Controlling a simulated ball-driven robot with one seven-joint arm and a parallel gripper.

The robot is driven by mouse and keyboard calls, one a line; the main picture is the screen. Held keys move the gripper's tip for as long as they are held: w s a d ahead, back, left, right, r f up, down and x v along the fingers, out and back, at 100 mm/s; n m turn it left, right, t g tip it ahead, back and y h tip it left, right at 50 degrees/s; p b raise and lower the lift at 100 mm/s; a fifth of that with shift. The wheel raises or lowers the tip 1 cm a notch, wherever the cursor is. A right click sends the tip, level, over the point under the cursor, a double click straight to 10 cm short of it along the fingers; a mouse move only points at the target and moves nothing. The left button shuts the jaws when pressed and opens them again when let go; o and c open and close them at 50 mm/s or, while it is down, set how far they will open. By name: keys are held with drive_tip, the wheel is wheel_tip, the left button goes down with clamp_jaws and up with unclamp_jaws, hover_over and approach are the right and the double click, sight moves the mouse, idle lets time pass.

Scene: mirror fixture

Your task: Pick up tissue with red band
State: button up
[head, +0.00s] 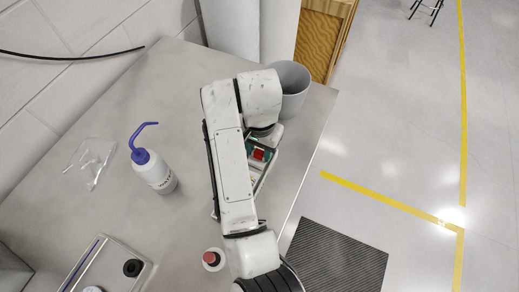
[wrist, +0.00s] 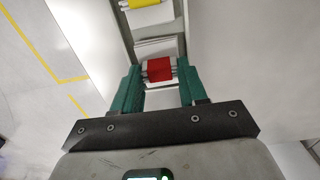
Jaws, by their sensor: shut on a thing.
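The tissue with the red band (wrist: 159,69) is a small white roll with a red wrap, between my gripper's green fingers in the wrist view. My gripper (wrist: 160,78) is shut on it, one finger at each side. In the head view the red band (head: 259,155) shows just below the end of my arm, at the narrow tray (head: 266,172). My arm hides part of that tray. I cannot tell whether the tissue is clear of the tray floor.
A yellow-banded tissue (wrist: 146,4) lies further along the tray. A grey bin (head: 291,88) stands beyond my gripper. A blue-capped wash bottle (head: 153,170), a clear bag (head: 90,160) and a red-topped item (head: 211,259) are on the table. The table's right edge is close.

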sight(261, 168)
drive_tip(key=shift+r, duration=0.3)
wheel_tip(261, 168, up, 2)
drive_tip(key=shift+r+b, duration=0.1)
drive_tip(key=shift+b, duration=0.4)
drive_tip(key=s+d+r+p, duration=0.4)
drive_tip(key=s+r, duration=0.5)
drive_tip(key=s, duration=0.4)
drive_tip(key=shift+s+r+p, duration=0.2)
drive_tip(key=shift+r+p, duration=0.15)
drive_tip(key=shift+p, duration=0.15)
drive_tip(key=shift+d, duration=0.1)
